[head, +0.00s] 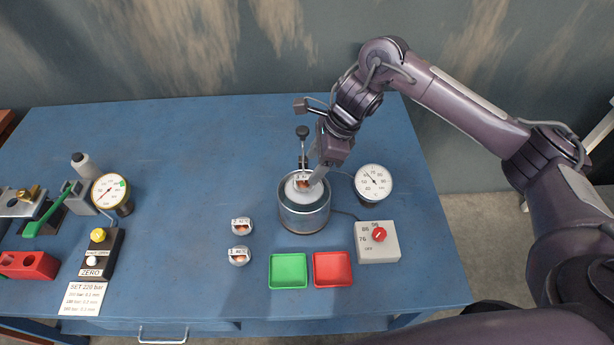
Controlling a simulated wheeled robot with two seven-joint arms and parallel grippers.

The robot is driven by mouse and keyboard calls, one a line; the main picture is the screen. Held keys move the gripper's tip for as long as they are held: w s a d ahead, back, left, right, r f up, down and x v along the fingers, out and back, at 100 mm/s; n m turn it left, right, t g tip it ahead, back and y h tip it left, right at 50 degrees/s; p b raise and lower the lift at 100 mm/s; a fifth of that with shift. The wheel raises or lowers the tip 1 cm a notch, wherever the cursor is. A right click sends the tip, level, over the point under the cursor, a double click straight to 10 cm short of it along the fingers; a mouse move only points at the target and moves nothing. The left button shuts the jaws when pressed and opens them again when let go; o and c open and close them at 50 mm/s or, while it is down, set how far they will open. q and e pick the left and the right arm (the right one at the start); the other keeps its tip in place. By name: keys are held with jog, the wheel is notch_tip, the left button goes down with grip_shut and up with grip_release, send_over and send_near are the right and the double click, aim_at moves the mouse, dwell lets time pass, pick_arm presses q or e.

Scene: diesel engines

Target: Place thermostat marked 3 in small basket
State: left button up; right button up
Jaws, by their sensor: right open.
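My right gripper (315,176) reaches down from the back over a round metal pot (304,217). Its jaws are open, with the fingertips at a small labelled thermostat (302,183) in the pot's mouth. The label there seems to start with 3, but the gripper partly covers it. Whether the thermostat rests on a small basket inside the pot cannot be made out. Two other labelled thermostats stand on the blue table left of the pot, one behind (241,225) and one in front (239,256). My left gripper is out of view.
A green tray (288,285) and a red tray (332,284) lie in front of the pot. A dial thermometer (373,183) and a control box with a red knob (377,250) stand to the right. A gauge and test gear fill the left side.

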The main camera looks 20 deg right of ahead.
jog(key=v, duration=0.5)
jog(key=shift+r, duration=0.15)
jog(key=shift+s, duration=0.1)
